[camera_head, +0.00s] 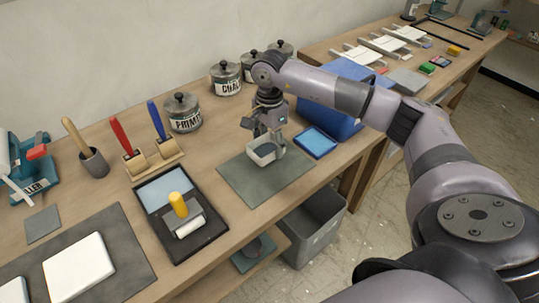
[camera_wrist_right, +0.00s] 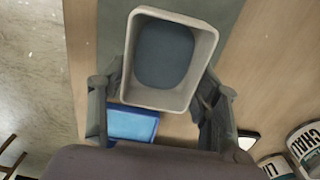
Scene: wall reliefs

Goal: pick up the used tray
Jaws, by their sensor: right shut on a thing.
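The used tray, a small white rectangular tub (camera_head: 263,153) with a dark blue-grey patch inside, is at the grey-green mat (camera_head: 240,182) on the workbench. My right gripper (camera_head: 266,141) comes down from above and is shut on the tray's sides. In the right wrist view the tray (camera_wrist_right: 185,98) sits between the two fingers of the gripper (camera_wrist_right: 158,88), open side facing the camera. I cannot tell whether its base touches the mat. My left gripper is not in view.
A shallow blue tray (camera_head: 315,142) lies just right of the mat, before a large blue bin (camera_head: 345,118). A black inking tray with a yellow-handled roller (camera_head: 186,212) lies left. Labelled tins (camera_head: 183,113) stand behind. A grey bin (camera_head: 318,232) is below the bench edge.

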